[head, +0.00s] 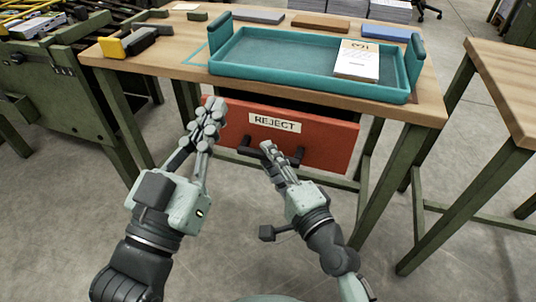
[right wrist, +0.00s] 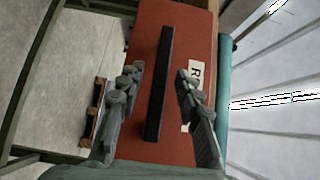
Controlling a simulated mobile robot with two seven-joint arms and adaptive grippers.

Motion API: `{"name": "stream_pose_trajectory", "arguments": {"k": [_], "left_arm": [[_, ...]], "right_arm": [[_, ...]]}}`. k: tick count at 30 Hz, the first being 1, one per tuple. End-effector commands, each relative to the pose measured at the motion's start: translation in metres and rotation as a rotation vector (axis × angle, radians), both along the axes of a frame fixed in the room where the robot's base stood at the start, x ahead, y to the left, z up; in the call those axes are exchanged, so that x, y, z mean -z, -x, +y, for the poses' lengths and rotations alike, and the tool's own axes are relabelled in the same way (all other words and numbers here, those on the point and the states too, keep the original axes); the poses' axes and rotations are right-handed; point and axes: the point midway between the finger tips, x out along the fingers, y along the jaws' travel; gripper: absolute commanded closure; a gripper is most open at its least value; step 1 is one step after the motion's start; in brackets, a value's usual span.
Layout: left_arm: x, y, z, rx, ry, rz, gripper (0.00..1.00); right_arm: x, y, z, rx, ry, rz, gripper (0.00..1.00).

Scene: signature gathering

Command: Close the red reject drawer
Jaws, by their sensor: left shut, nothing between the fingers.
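The red reject drawer (head: 325,147) is under the wooden table, with a white REJECT label (head: 275,122) and a dark bar handle. A dark gap shows above its front, which seems to stand out somewhat from the table. In the right wrist view the drawer front (right wrist: 185,35) fills the middle, with the handle (right wrist: 160,85) running upright. My right gripper (head: 268,147) is at the handle; its fingers (right wrist: 160,82) are apart, one on each side of the bar. Contact cannot be told. My left gripper (head: 211,112) is shut and empty, before the drawer's left end.
A teal tray (head: 240,72) with a printed booklet (head: 357,61) stands on the table (head: 425,105) above the drawer. A yellow and black tool (head: 127,43) lies at the tabletop's left. Green machinery stands left, another wooden table (head: 510,85) right. Floor in front is clear.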

Motion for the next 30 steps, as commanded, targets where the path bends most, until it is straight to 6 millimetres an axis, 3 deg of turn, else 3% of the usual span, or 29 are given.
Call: {"name": "stream_pose_trajectory", "arguments": {"k": [4, 12, 21, 30], "left_arm": [[-0.0010, 0.0005, -0.0004, 0.001, 0.002, -0.005, 1.00], [-0.0015, 0.0007, -0.0007, 0.002, 0.004, -0.006, 1.00], [-0.0017, 0.0008, -0.0008, 0.002, 0.004, -0.007, 1.00], [-0.0017, 0.0007, -0.0007, 0.002, 0.004, -0.007, 1.00]], "right_arm": [[-0.0002, -0.0098, 0.0049, 0.000, 0.001, 0.000, 0.66], [-0.0002, -0.0112, 0.0057, -0.001, 0.003, 0.000, 0.66], [-0.0001, -0.0109, 0.0057, -0.001, 0.003, 0.000, 1.00], [-0.0001, -0.0109, 0.0055, -0.001, 0.003, 0.000, 1.00]]}}
